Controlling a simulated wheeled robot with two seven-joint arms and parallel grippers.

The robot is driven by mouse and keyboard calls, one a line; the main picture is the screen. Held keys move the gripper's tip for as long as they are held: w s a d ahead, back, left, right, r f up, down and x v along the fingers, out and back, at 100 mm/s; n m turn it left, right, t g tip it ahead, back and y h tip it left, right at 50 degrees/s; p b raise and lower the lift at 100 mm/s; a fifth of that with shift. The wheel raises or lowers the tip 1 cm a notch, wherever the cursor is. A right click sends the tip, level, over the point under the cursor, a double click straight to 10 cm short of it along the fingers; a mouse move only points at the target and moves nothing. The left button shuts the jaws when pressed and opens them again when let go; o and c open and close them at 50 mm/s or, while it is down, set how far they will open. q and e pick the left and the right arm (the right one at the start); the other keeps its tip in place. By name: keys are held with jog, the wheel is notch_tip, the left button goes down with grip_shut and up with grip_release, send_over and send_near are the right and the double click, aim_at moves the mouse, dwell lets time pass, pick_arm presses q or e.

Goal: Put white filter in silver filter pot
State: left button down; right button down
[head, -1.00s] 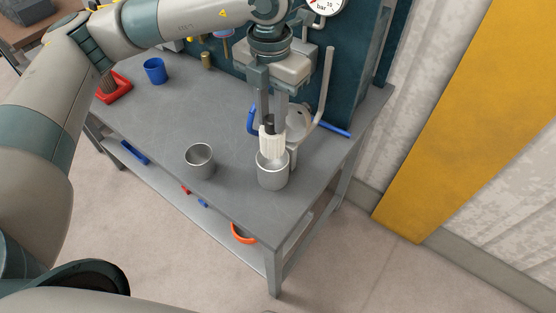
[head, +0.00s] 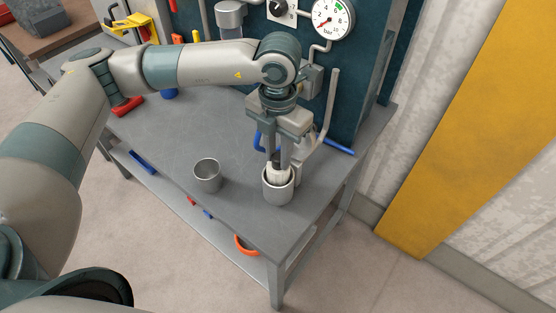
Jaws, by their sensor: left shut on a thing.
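The white filter (head: 279,175) is a ribbed cylinder standing mostly inside the silver filter pot (head: 278,190). Its upper part shows above the pot's rim. My left gripper (head: 279,160) points down over the pot and is shut on the filter's top. The pot stands on the grey workbench near its right front corner. A second silver pot (head: 207,176), open and apparently empty, stands to the left. My right gripper is not in view.
The grey workbench (head: 170,140) is clear between the pots and its left end. A blue handle (head: 339,146) and a grey upright pipe (head: 331,100) are behind the gripper. A teal panel with a pressure gauge (head: 332,19) stands at the back. Orange item (head: 246,244) on the lower shelf.

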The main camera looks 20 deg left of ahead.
aim_at(278, 165)
pick_arm(q)
jog(key=shift+f, duration=0.15)
notch_tip(278, 165, down, 2)
jog(key=shift+f+p, duration=0.25)
jog(key=shift+p, duration=0.45)
jog(key=shift+f, duration=0.55)
jog(key=shift+f, duration=0.15)
jog(key=c, duration=1.5)
grip_release()
jog(key=shift+r, duration=0.2)
